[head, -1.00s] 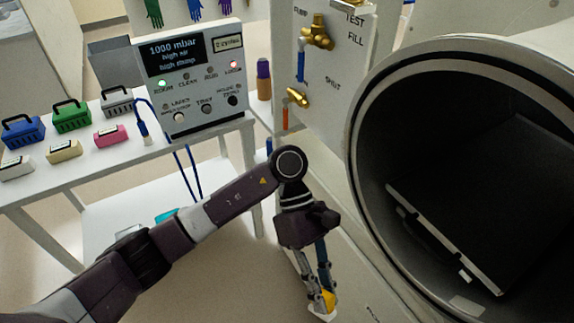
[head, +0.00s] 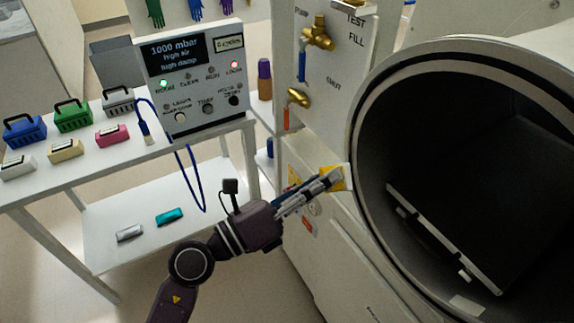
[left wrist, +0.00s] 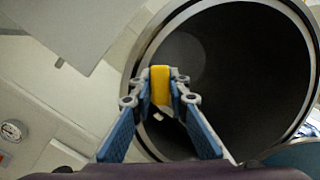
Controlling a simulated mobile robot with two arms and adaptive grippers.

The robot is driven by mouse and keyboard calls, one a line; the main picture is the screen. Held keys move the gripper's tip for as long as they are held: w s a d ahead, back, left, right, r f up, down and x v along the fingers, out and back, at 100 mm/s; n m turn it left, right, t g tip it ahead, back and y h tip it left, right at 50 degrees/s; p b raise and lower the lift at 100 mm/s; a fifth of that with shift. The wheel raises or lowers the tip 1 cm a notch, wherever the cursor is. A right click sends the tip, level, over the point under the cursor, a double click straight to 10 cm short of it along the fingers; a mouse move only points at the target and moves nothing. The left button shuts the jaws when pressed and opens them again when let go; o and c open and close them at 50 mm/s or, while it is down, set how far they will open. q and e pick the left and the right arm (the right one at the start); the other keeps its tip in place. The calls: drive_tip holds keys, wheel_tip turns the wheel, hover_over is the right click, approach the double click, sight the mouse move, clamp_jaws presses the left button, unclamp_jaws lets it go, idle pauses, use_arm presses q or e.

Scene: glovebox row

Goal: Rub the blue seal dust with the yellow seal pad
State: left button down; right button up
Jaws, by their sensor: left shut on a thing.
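The yellow seal pad (head: 339,184) is between the fingers of my left gripper (head: 331,178), which is shut on it. The pad is just left of the rim (head: 356,142) of the round chamber opening; I cannot tell whether it touches the rim. In the left wrist view the yellow pad (left wrist: 160,84) sits between the fingertips, in front of the dark opening and the rim (left wrist: 144,52). I make out no blue seal dust in either view. My right gripper is not in view.
A white panel with brass valves (head: 317,38) stands above the pad. A control box (head: 190,82) and several small cases stand on the white table (head: 95,175) at left. A dark tray (head: 480,190) lies inside the chamber.

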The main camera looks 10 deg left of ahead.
use_arm(q)
drive_tip(key=w+a+n+t+y, duration=0.2)
drive_tip(key=w+a+n+t, duration=0.1)
drive_tip(key=a+t, duration=0.3)
drive_tip(key=shift+g, duration=0.8)
drive_tip(key=w+d, duration=0.1)
drive_tip(key=d, duration=0.1)
drive_tip(key=w+d, duration=0.2)
drive_tip(key=shift+w+f, duration=0.15)
drive_tip(key=shift+w, duration=0.05)
drive_tip(key=shift+w+d+p, duration=0.4)
drive_tip(key=shift+w+d, duration=0.2)
drive_tip(key=shift+d, duration=0.2)
